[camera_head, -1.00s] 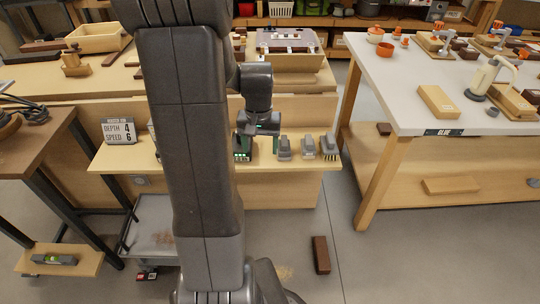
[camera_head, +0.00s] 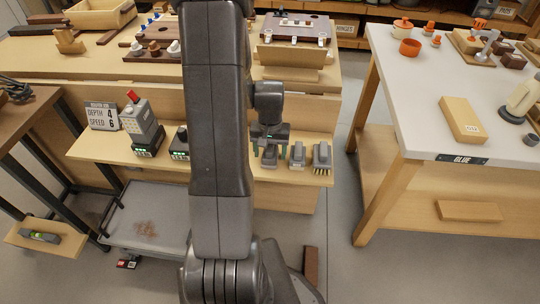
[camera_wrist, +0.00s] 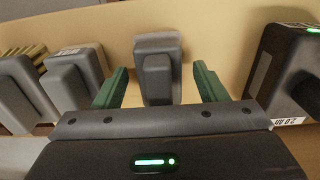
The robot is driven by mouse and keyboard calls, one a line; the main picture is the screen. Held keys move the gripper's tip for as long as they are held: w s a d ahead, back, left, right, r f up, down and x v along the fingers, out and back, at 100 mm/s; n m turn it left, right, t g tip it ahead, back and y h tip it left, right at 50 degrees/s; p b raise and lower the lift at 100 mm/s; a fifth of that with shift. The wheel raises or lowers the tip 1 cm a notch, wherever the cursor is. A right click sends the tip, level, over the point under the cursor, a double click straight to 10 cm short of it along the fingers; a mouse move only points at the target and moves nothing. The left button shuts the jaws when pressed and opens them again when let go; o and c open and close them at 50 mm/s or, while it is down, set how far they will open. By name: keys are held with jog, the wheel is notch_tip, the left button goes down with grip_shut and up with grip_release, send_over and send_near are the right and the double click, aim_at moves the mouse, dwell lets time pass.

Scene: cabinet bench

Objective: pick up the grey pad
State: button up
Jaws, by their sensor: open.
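Three grey-topped tools stand in a row on the narrow wooden shelf (camera_head: 222,172). The leftmost in the head view is a grey pad (camera_head: 270,157) with a raised grip; in the wrist view this pad (camera_wrist: 158,72) shows upright between my green fingers. My gripper (camera_head: 269,140) is open above it, with one finger to each side. In the wrist view the gap between the fingertips (camera_wrist: 160,78) is wider than the pad, and I see no contact. The middle grey block (camera_head: 297,155) carries a pale label. The rightmost is a grey brush (camera_head: 322,158) with yellowish bristles.
A white-topped table (camera_head: 420,110) is to the right.

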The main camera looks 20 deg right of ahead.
aim_at(270, 146)
jog(key=c, duration=1)
notch_tip(270, 146, up, 10)
jog(key=shift+r+p, duration=0.1)
jog(key=shift+p, duration=0.95)
jog(key=shift+o, duration=1)
jog(key=shift+c, duration=0.2)
